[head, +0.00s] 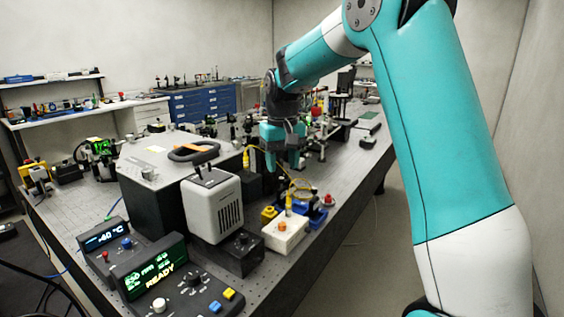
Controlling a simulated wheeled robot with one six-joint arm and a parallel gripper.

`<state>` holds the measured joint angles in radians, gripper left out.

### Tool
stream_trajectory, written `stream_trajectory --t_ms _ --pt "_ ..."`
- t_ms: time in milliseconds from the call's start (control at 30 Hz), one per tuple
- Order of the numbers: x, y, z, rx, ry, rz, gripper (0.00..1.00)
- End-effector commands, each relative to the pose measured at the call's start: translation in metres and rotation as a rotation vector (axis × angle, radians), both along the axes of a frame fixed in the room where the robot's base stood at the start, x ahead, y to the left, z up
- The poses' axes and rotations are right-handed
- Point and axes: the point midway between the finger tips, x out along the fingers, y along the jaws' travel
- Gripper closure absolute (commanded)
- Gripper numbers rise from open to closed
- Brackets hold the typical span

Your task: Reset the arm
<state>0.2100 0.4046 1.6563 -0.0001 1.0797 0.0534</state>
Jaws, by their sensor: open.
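My gripper (283,163) hangs above the middle of the optical bench (262,285), at the end of my teal and white arm. Its fingers point down and are apart, with nothing seen between them. A yellow cable or fibre (262,148) passes close beside the fingers; I cannot tell whether it touches them. Below and just right of the fingers are small blue and yellow parts and a round item (304,194). The arm bends high up and reaches down from the right side of the view.
A white box with an orange knob (286,235) stands near the bench's front right edge. A grey vented unit (212,208) stands left of it. Control boxes with lit displays, one reading READY (150,268), fill the near end. Floor is free right of the bench.

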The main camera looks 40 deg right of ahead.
Motion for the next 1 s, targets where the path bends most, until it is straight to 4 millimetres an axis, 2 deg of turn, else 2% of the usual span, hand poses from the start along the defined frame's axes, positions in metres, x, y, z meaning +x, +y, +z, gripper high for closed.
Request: stream_trajectory --t_ms 367,467,533,567,667,700,800,900,1000 --pt "-0.001 0.002 0.0 0.001 -0.001 0.005 0.52" --pt "-0.01 0.02 0.005 0.011 -0.014 0.057 0.52" --pt "-0.026 0.049 0.01 0.029 -0.032 0.139 0.52" --pt "-0.036 0.064 0.013 0.041 -0.041 0.184 0.52" --pt "-0.083 0.121 0.018 0.093 -0.076 0.36 0.52" --pt "-0.105 0.142 0.019 0.119 -0.091 0.432 0.52" --pt "-0.163 0.186 0.017 0.186 -0.121 0.597 0.52" --pt "-0.216 0.216 0.012 0.252 -0.143 0.727 0.52" --pt "-0.255 0.232 0.006 0.303 -0.154 0.814 0.52"
